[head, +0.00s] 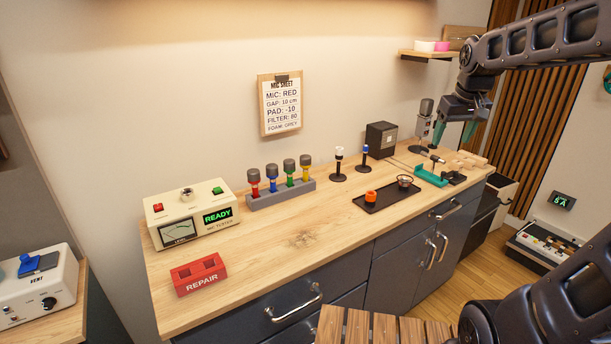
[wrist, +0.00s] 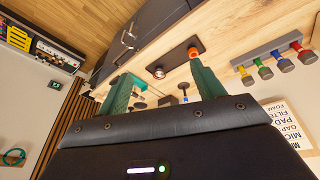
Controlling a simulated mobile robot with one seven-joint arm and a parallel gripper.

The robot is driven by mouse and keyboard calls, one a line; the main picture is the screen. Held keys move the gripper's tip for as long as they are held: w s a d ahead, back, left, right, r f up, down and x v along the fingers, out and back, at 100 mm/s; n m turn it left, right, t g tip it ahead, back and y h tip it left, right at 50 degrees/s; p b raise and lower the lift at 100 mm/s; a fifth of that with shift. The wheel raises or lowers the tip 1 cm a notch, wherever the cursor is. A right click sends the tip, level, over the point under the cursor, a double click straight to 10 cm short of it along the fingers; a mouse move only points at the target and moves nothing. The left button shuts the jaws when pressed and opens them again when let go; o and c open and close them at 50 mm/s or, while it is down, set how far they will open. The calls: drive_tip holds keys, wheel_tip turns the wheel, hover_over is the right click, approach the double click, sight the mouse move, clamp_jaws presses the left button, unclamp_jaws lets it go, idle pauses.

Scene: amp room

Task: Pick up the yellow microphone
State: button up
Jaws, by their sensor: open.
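The yellow microphone (head: 305,168) stands upright at the right end of a grey rack (head: 281,194) on the counter, with a grey foam head. Red, blue and green microphones stand beside it to its left.
A black tray (head: 385,203) holds an orange item and a small bowl. Two small stands (head: 338,165) are between the rack and a dark box (head: 381,139). A tester box (head: 191,214) and a red repair block (head: 199,274) are at the left. The counter front is mostly clear.

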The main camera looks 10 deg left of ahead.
drive_tip(key=w+a+n+g, duration=0.1)
drive_tip(key=w+a+n, duration=0.2)
drive_tip(key=w+a, duration=0.7)
drive_tip(key=n+g, duration=0.2)
drive_tip(key=n, duration=0.5)
hover_over(306, 156)
drive_tip(key=f, duration=1.5)
drive_tip(key=shift+d+f, duration=0.2)
drive_tip(key=shift+a+f, duration=0.35)
drive_tip(key=shift+f, duration=0.05)
wheel_tip(306, 156, down, 10)
drive_tip(key=shift+f, duration=0.25)
clamp_jaws()
drive_tip(key=shift+r, duration=0.15)
